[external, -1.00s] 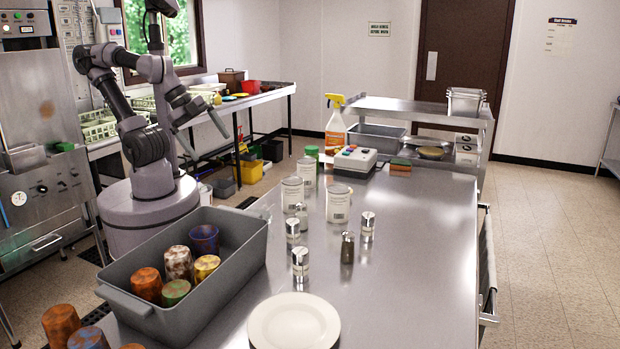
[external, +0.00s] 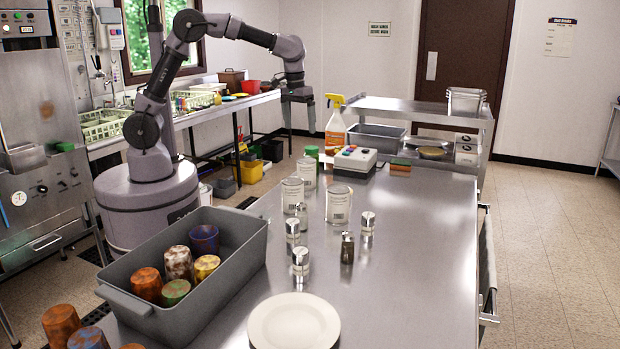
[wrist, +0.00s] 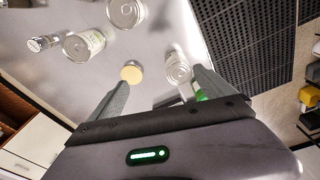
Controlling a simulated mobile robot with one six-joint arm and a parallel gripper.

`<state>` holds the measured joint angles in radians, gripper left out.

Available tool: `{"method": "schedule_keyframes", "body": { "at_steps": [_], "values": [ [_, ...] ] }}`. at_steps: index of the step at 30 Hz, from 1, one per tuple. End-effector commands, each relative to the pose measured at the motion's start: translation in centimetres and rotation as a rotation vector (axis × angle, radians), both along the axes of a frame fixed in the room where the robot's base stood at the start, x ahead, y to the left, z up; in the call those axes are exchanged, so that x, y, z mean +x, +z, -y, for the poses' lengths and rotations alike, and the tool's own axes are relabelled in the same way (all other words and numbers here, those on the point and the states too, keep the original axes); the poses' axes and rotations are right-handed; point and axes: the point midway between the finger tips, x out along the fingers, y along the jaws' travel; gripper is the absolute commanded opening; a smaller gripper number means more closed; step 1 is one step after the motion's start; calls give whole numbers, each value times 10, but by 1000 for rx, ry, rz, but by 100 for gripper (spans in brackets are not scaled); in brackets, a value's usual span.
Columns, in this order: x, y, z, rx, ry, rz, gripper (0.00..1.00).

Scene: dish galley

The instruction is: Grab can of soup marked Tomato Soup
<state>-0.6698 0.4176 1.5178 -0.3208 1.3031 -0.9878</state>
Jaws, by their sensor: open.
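Three pale cylindrical containers with white printed labels stand on the steel counter: a front right one (external: 339,205), a left one (external: 292,196) and a back one (external: 308,174). The print is too small to tell which, if any, reads Tomato Soup. My gripper (external: 299,128) is open and empty, raised above the far end of the counter and pointing down. In the wrist view its fingers (wrist: 162,82) are spread. One labelled container (wrist: 178,68) shows near the right fingertip; two others (wrist: 84,44) (wrist: 126,12) show farther up.
Several small metal-topped shakers (external: 300,262) and a white plate (external: 294,326) are nearer on the counter. A grey tub (external: 238,238) holds cups. A button box (external: 354,160), green-topped container (external: 312,152) and spray bottle (external: 335,132) stand near the far end. The counter's right side is clear.

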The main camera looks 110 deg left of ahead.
Motion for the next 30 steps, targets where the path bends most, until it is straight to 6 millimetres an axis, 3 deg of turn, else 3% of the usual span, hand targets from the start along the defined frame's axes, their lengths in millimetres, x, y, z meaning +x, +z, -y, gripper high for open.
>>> {"method": "schedule_keyframes", "body": {
  "at_steps": [1, 3, 7, 18, 26, 30],
  "values": [
    [-4, -16, -34, -35, 131, -15, 93],
    [-10, -39, -67, -71, 279, -26, 93],
    [-18, -64, -94, -102, 408, -35, 93],
    [-18, -169, -94, -104, 416, -37, 93],
    [-16, -195, -92, -104, 414, -36, 93],
    [-11, -224, -87, -103, 413, -37, 93]
  ]
}}
